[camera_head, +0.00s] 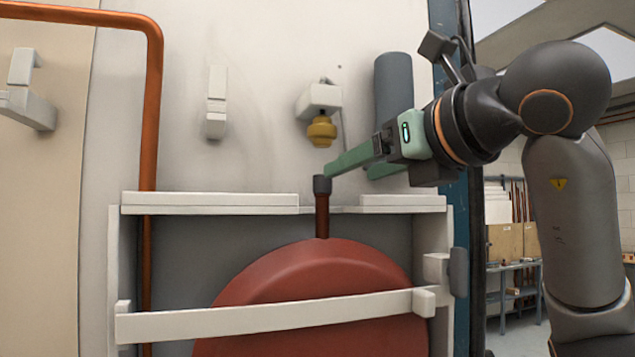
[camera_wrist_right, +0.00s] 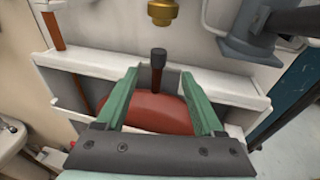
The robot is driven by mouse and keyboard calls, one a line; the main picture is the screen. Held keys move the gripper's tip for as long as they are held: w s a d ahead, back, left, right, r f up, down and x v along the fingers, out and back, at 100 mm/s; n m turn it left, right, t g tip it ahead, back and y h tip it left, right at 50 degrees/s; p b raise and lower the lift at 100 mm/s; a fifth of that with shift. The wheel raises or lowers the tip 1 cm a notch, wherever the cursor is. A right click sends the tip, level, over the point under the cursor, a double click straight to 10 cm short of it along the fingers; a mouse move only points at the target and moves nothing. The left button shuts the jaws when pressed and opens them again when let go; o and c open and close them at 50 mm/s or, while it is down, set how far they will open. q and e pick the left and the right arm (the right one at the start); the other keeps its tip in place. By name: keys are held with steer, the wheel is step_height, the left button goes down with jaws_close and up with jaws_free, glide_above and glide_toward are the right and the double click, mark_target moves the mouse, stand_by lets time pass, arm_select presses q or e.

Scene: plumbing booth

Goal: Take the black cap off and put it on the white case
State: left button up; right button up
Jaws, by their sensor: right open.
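The black cap (camera_head: 322,184) sits upright on top of a dark red-brown pipe (camera_head: 322,216) that rises from a red round vessel. The white case (camera_head: 210,200) surrounds the vessel, with flat top boards on both sides of the pipe. My right gripper (camera_head: 349,170) comes in from the right with its green fingers apart and empty, close to the cap. In the right wrist view the black cap (camera_wrist_right: 158,58) lies just beyond the fingertips, between their lines. I cannot tell whether a finger touches it. My left gripper is not in view.
A brass-yellow fitting (camera_head: 321,131) hangs on the wall above the cap. A grey cylinder (camera_head: 393,88) is behind my right gripper. A copper pipe (camera_head: 152,100) runs down at the left. The case's left top board is bare.

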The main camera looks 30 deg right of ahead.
mark_target(327, 183)
steer(key=w, duration=0.4)
steer(key=shift+w+f+p, duration=0.15)
steer(key=shift+f+p, duration=0.15)
steer(key=shift+f, duration=0.05)
steer(key=w, duration=0.2)
steer(key=w+f+p, duration=0.1)
steer(key=w, duration=0.2)
steer(key=shift+c, duration=0.2)
jaws_close()
